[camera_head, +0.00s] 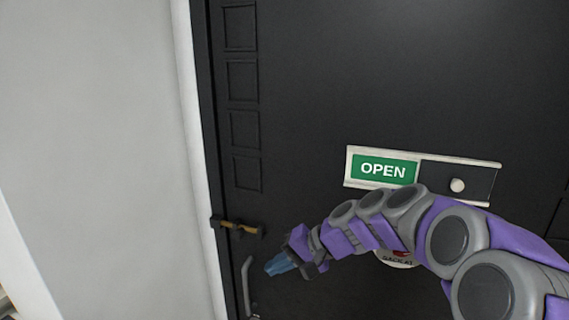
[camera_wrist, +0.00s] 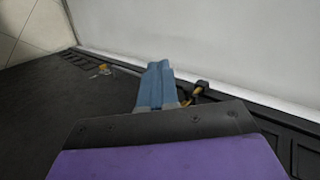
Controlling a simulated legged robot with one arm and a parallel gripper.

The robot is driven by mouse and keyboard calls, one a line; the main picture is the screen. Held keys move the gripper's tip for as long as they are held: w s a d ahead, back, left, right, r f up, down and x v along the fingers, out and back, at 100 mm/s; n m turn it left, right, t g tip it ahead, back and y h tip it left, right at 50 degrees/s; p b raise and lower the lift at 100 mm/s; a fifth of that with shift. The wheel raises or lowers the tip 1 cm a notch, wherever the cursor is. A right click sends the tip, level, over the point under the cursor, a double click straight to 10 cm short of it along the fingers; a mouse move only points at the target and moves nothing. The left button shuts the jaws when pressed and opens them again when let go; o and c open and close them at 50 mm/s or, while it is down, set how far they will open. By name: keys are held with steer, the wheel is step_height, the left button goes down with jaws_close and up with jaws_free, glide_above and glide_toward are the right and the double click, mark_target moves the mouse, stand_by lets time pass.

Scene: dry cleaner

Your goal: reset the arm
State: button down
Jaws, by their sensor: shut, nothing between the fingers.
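My purple and grey arm reaches in from the lower right in the head view, in front of a black door (camera_head: 330,80). My gripper (camera_head: 272,267) has blue fingers, which are shut and hold nothing. It is left of the arm, near the door's handle (camera_head: 246,280) and below the brass latch (camera_head: 237,226). In the wrist view my gripper (camera_wrist: 158,70) shows its blue fingers together, with a latch part (camera_wrist: 195,92) just right of them. I cannot tell whether the fingers touch the door.
A sliding sign (camera_head: 384,170) on the door shows green OPEN. A round sticker (camera_head: 398,259) below it is partly hidden by my arm. A pale wall (camera_head: 95,130) stands left of the door frame. Another small brass piece (camera_wrist: 103,69) shows in the wrist view.

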steer(key=s+d+f+n+g+h+b, duration=0.1)
steer(key=s+f+h, duration=0.15)
steer(key=s, duration=0.55)
steer(key=s+d+f+n+g+h+b, duration=0.15)
steer(key=s+f, duration=0.25)
steer(key=s, duration=0.4)
steer(key=s+d+f+h+b, duration=0.1)
steer(key=s+d+f+h, duration=0.1)
steer(key=s, duration=0.4)
steer(key=s+d+f+g+h+b, duration=0.1)
steer(key=s+d+f+h, duration=0.1)
steer(key=s+d+f, duration=0.2)
steer(key=s+d+f+h+b, duration=0.1)
steer(key=s+d+f+h, duration=0.1)
steer(key=s+d, duration=0.4)
steer(key=s+f, duration=0.1)
steer(key=s, duration=0.1)
steer(key=shift+s, duration=0.4)
steer(key=shift+d+g, duration=0.25)
